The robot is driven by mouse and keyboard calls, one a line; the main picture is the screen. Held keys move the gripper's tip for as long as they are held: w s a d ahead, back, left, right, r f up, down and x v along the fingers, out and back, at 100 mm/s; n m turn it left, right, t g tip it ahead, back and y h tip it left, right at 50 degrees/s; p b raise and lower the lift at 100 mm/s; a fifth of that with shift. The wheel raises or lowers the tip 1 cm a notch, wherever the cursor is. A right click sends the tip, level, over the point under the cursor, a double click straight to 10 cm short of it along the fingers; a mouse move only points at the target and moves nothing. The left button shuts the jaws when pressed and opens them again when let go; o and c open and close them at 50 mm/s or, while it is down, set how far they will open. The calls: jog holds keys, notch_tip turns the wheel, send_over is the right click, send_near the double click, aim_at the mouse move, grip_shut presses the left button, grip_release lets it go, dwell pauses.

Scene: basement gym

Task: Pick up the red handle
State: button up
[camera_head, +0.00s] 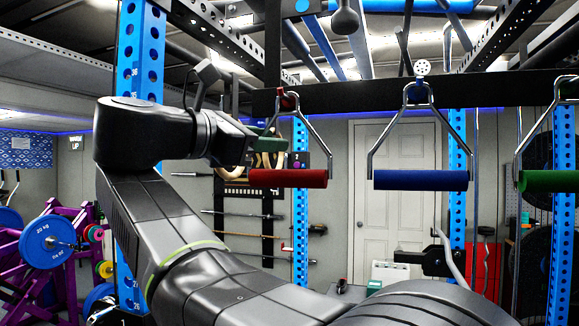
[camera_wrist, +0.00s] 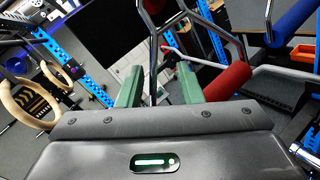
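The red handle (camera_head: 288,179) hangs level from a chrome triangular frame below a black beam in the head view. In the wrist view its red grip (camera_wrist: 228,82) lies just right of the right green finger. My gripper (camera_head: 268,143) is beside the upper left of the handle's frame, above the red grip. In the wrist view my gripper (camera_wrist: 158,80) is open, its two green fingers apart. A chrome bar of the frame shows in the gap between them; I cannot tell whether it is within their reach. No hold on the handle is visible.
A blue handle (camera_head: 420,180) and a green handle (camera_head: 548,181) hang to the right. Wooden rings (camera_wrist: 28,105) hang at the left in the wrist view. A blue upright (camera_head: 140,60) stands left of my gripper. The black beam (camera_head: 460,91) runs above the handles.

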jog(key=shift+x, duration=1)
jog(key=shift+c, duration=0.2)
grip_shut()
dwell(0.6)
